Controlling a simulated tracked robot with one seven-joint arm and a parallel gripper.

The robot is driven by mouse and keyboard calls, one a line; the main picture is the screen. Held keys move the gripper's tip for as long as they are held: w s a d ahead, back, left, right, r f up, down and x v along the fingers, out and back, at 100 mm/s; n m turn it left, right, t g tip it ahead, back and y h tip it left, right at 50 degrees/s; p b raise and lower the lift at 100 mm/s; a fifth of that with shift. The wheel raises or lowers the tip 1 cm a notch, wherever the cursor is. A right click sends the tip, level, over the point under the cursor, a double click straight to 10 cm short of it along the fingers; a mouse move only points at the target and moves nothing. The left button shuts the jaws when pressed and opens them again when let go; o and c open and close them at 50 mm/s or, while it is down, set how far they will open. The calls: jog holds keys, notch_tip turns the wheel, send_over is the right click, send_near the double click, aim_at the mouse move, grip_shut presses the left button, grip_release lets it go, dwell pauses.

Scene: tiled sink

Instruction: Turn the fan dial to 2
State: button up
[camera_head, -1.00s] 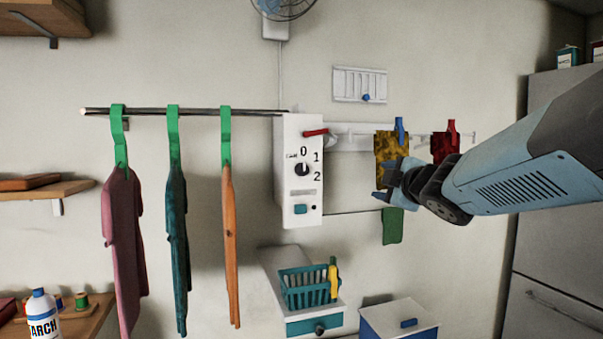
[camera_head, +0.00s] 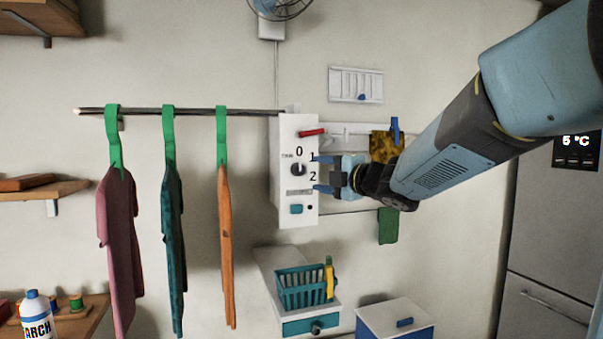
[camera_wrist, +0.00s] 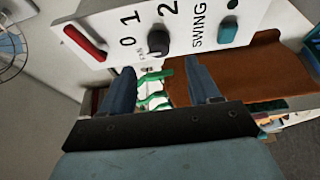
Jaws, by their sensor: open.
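The fan dial (camera_head: 298,169) is a dark round knob on the front of a white wall-mounted control box (camera_head: 292,215), with the numbers 0, 1 and 2 around its upper right. In the wrist view the dial (camera_wrist: 158,42) is ahead of the fingers, below the 2. Its exact pointer direction is too small to tell. My gripper (camera_head: 316,174) is open and empty, just right of the dial in the head view, with its two blue fingers one above the other. In the wrist view the gripper's fingertips (camera_wrist: 160,70) are apart and the dial lies beyond the gap, not between them.
A red lever (camera_head: 312,132) and a teal button (camera_head: 296,209) are on the same box. Clothes hang on a rod (camera_head: 180,111) to the left. A basket (camera_head: 302,288) stands below. A fan (camera_head: 280,8) is above. Cloths (camera_head: 387,146) hang behind my arm.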

aim_at(301, 171)
jog(key=x, duration=0.6)
jog(key=shift+w+a, duration=0.15)
jog(key=shift+w, duration=0.1)
